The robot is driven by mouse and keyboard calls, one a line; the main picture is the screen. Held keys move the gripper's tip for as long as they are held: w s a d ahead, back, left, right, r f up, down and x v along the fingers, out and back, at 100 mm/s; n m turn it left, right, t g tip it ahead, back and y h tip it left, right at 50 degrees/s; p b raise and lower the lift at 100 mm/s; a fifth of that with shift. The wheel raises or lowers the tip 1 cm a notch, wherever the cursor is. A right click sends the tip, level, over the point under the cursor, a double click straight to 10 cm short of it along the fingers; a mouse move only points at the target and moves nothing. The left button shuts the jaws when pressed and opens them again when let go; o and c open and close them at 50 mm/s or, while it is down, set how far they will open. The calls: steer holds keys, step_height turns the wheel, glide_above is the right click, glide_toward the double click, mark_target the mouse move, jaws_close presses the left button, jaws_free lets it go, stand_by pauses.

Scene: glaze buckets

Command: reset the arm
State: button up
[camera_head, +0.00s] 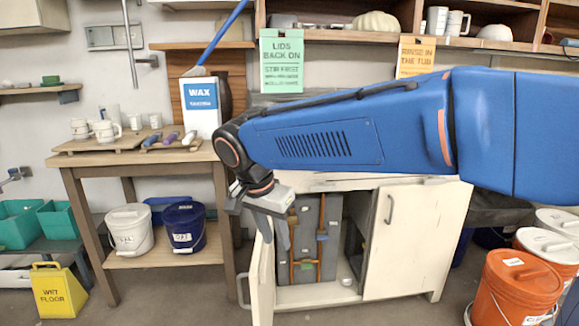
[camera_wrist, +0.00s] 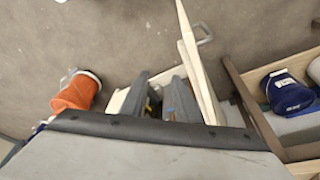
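My gripper (camera_head: 261,228) hangs at the end of my raised arm, in front of the low white cabinet (camera_head: 408,240). In the wrist view, the two grey fingers of my gripper (camera_wrist: 159,85) stand apart with a gap between them, and I see nothing held. My blue arm stretches across the head view from the right and hides part of the bench and wall behind it. The cabinet's left door (camera_head: 262,278) stands open, just below my gripper in the head view; this door also shows in the wrist view (camera_wrist: 200,75).
A wooden table (camera_head: 130,158) at left bears mugs and a WAX box (camera_head: 201,107). A white bucket (camera_head: 131,230) and a blue bucket (camera_head: 184,228) stand on its lower shelf. Orange bucket (camera_head: 514,288) at right, yellow wet-floor sign (camera_head: 57,290) at left. Floor between is clear.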

steer(key=s+d+f+n+y, duration=0.1)
steer(key=s+d, duration=0.2)
steer(key=d, duration=0.7)
steer(key=s+d+n, duration=0.2)
steer(key=d, duration=0.8)
steer(key=s+d+f+n+t, duration=0.1)
steer(key=s+d+f, duration=0.3)
steer(key=s+d, duration=0.2)
steer(key=s+d+f+n+t+y, duration=0.1)
steer(key=s+d+f+n, duration=0.1)
steer(key=s+d+f, duration=0.2)
steer(key=s+d, duration=0.3)
steer(key=shift+s+f, duration=0.25)
steer(key=shift+s, duration=0.05)
